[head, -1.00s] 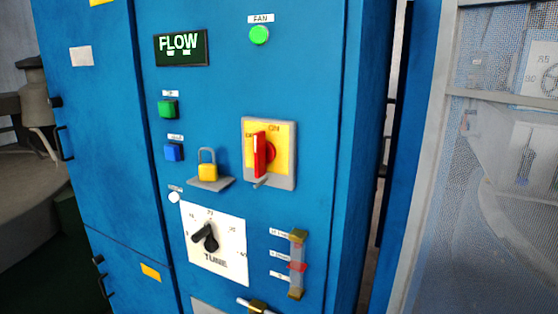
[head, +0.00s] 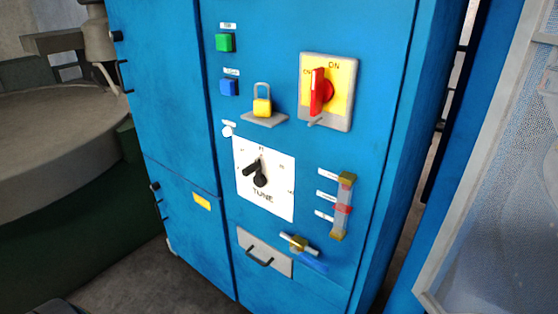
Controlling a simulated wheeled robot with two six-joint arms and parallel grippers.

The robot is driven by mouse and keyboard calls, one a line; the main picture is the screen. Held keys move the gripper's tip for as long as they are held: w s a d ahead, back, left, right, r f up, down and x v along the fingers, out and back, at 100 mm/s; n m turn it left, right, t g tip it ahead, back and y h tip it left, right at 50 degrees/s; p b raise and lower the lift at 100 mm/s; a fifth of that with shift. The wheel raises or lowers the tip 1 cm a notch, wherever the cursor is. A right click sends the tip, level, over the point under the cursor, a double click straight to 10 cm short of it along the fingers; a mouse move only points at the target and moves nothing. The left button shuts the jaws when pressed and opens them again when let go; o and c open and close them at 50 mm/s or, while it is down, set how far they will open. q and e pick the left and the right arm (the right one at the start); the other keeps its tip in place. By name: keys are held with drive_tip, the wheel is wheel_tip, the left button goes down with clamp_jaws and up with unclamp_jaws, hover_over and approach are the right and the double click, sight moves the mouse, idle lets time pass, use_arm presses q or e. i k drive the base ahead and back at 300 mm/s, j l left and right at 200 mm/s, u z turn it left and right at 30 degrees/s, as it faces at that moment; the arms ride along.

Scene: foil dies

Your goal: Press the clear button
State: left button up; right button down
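On the blue cabinet in the head view, a blue square button (head: 229,88) sits below a green square button (head: 225,43). Each has a small white label above it, too small to read surely. A small white round part (head: 227,131) with its own label sits lower, above the tune plate's corner. I cannot tell from the labels which one is the clear button.
The blue cabinet (head: 310,20) also carries a yellow padlock (head: 262,107) on a small shelf, a red rotary switch (head: 319,92), a tune dial (head: 259,177), a sight gauge (head: 342,208), a valve (head: 299,244) and a handled drawer (head: 264,252). A mesh panel (head: 500,200) stands right.

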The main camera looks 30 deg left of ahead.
sight(227, 86)
drive_tip(key=u, duration=1.35)
